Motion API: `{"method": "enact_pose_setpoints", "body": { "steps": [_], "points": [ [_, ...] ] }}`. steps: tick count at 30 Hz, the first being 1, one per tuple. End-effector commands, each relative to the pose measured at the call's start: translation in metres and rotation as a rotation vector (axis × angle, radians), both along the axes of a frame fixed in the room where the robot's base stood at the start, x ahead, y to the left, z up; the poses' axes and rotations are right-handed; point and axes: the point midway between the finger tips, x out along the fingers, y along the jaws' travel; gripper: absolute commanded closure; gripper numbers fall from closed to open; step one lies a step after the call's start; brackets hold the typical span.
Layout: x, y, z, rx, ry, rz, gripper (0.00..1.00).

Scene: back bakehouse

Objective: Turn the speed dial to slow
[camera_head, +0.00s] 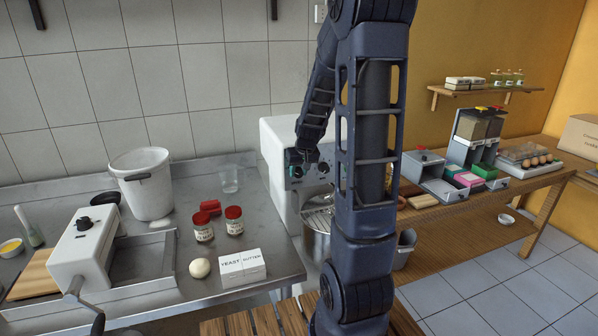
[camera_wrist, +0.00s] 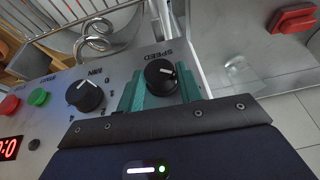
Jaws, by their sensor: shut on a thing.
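In the wrist view, the black speed dial (camera_wrist: 160,74) sits on the grey panel beside the upside-down word SPEED. Its white pointer mark points to the right of the picture. The teal fingers of my gripper (camera_wrist: 161,88) are on both sides of the dial, shut on it. Any slow marking is hidden or unreadable. In the head view, my gripper (camera_head: 299,160) is at the mixer's front and hides the speed dial.
A second black dial (camera_wrist: 86,96), a green button (camera_wrist: 38,97), a red button (camera_wrist: 9,105) and a red display (camera_wrist: 9,148) share the panel. The metal mixing hook (camera_wrist: 98,35) is close by. Jars (camera_head: 234,222) and a white bucket (camera_head: 144,185) stand on the table.

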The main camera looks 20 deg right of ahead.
Motion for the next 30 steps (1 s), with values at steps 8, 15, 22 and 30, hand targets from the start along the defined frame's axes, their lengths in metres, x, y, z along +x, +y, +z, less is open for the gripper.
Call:
{"method": "enact_pose_setpoints", "body": {
  "steps": [8, 15, 22, 30],
  "points": [
    [0.001, -0.004, 0.001, 0.097, -0.004, -0.005, 0.87],
    [0.002, -0.006, 0.001, 0.205, -0.005, -0.005, 0.87],
    [0.002, -0.009, 0.000, 0.327, -0.006, -0.005, 0.87],
    [0.002, -0.012, -0.002, 0.517, -0.006, -0.006, 0.87]
  ]
}}
